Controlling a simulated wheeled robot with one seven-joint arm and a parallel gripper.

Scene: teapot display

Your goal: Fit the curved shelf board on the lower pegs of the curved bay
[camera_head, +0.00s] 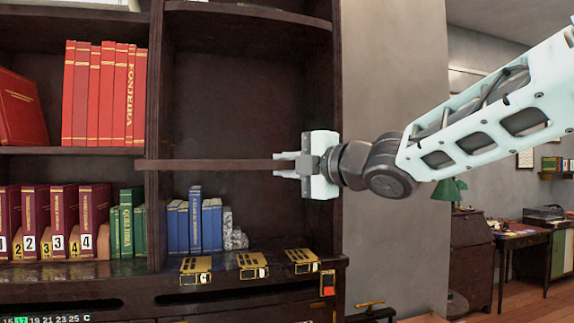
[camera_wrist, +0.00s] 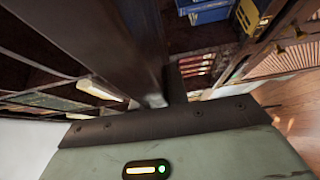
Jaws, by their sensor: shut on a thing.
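The shelf board (camera_head: 210,165) is a thin dark brown plank, seen edge-on and roughly level in the head view. My gripper (camera_head: 285,165) is shut on its right end. The board spans the front of the curved bay (camera_head: 240,100), and its left end overlaps the upright between the bays. I cannot tell whether it touches that upright. In the wrist view a dark board-like piece (camera_wrist: 85,40) runs up and left from my gripper (camera_wrist: 165,100). The lower pegs cannot be made out.
Blue books (camera_head: 195,220) and a grey stone bookend (camera_head: 232,232) stand below the board in the bay. Brass plates (camera_head: 252,265) lie along the front ledge. A fixed shelf (camera_head: 250,15) is above.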

